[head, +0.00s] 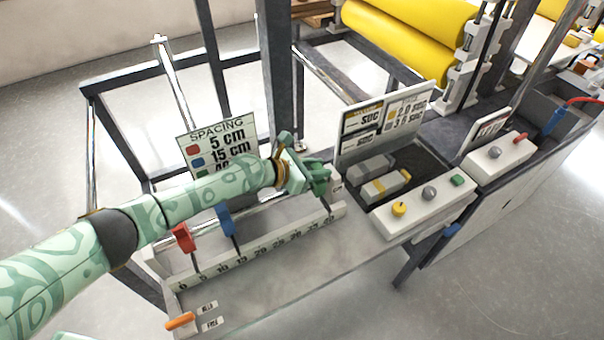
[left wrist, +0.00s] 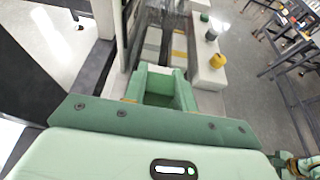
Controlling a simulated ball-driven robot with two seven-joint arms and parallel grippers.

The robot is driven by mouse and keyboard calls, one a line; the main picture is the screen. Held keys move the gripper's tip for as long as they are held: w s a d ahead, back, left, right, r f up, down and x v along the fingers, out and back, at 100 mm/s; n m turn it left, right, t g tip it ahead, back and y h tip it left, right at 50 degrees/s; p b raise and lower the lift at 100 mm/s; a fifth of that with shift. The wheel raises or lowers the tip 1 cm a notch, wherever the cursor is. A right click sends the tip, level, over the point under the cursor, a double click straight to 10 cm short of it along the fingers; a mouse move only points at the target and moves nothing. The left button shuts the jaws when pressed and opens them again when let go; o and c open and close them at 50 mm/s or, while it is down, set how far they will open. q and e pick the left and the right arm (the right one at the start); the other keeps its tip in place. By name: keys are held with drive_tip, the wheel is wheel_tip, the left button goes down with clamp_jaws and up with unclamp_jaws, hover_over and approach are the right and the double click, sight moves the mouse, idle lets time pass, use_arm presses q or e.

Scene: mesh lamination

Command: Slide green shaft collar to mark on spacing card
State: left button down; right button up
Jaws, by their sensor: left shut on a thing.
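The spacing card (head: 215,145) stands behind the shaft. It reads 5 cm beside a red square and 15 cm beside a blue square; my left arm partly covers the third line, with a green square. My left gripper (head: 318,178) is shut at the right end of the scale, on what appears to be the green shaft collar. The jaws mostly hide the collar; a thin dark stem (head: 328,208) shows below them. The left wrist view shows the green jaws (left wrist: 160,88). The red collar (head: 183,238) and blue collar (head: 225,218) sit on the shaft further left.
The numbered scale (head: 262,246) runs along the front of the shaft. An orange lever (head: 180,320) is at the near left. A white control box (head: 420,208) with knobs stands to the right, beside a tray of grey blocks. Yellow rollers (head: 400,40) lie behind.

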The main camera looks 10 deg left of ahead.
use_arm(q)
drive_tip(key=shift+w+r, duration=0.1)
drive_tip(key=c, duration=1.3)
unclamp_jaws()
drive_tip(key=shift+d, duration=0.1)
drive_tip(key=shift+o, duration=0.9)
drive_tip(key=shift+w+d, duration=0.1)
drive_tip(key=shift+s+a+r+p, duration=0.15)
drive_tip(key=shift+s+a+p, duration=0.15)
drive_tip(key=shift+a, duration=0.1)
drive_tip(key=p+v, duration=0.2)
drive_tip(key=v, duration=0.6)
drive_tip(key=shift+p, duration=0.4)
drive_tip(key=v, duration=0.7)
